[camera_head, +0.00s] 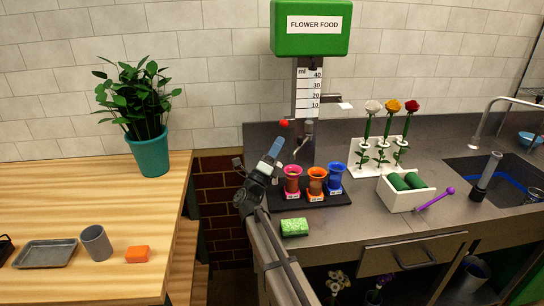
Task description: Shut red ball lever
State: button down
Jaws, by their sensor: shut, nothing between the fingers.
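The green flower food dispenser (311,27) is on the back wall, above a clear tube with a ml scale (308,95). A small red ball (284,123) shows at the left of the tube's lower end, near a grey tap (308,130). The lever's rod is too small to make out. My gripper (274,149) is shut and empty, pointing up just below and left of the red ball. It appears apart from the ball, though the depth gap is hard to tell.
Pink, orange and blue cups (336,178) stand on a black tray (335,201) right of my gripper. Flowers in a white rack (356,157) and a white box (408,200) are farther right. A wooden table (60,200) is left.

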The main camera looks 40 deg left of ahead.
jog(key=shift+x, duration=1.65)
jog(key=shift+r, duration=0.1)
jog(key=shift+w+a+r+n+g+y, duration=0.35)
jog(key=shift+r+n+g+y, duration=0.3)
jog(key=shift+r+n+g, duration=0.4)
jog(key=shift+w+a+r+n+g+y, duration=0.4)
jog(key=shift+r+n+g+y, duration=0.35)
jog(key=shift+r+n, duration=0.55)
jog(key=shift+w+a+r+n+g+y, duration=0.35)
jog(key=shift+r+n+g+y, duration=0.25)
jog(key=shift+r+n+g, duration=0.55)
jog(key=shift+w+a+r+t, duration=0.15)
jog(key=shift+w+a+r, duration=0.25)
jog(key=shift+r, duration=0.15)
jog(key=shift+w+a+r+t, duration=0.1)
jog(key=shift+w+a+r, duration=0.3)
jog(key=shift+r, duration=0.15)
jog(key=s+d+r, duration=0.1)
jog(key=s, duration=0.8)
jog(key=shift+s+d+r, duration=0.3)
jog(key=shift+s+d, duration=0.05)
jog(key=shift+d, duration=0.05)
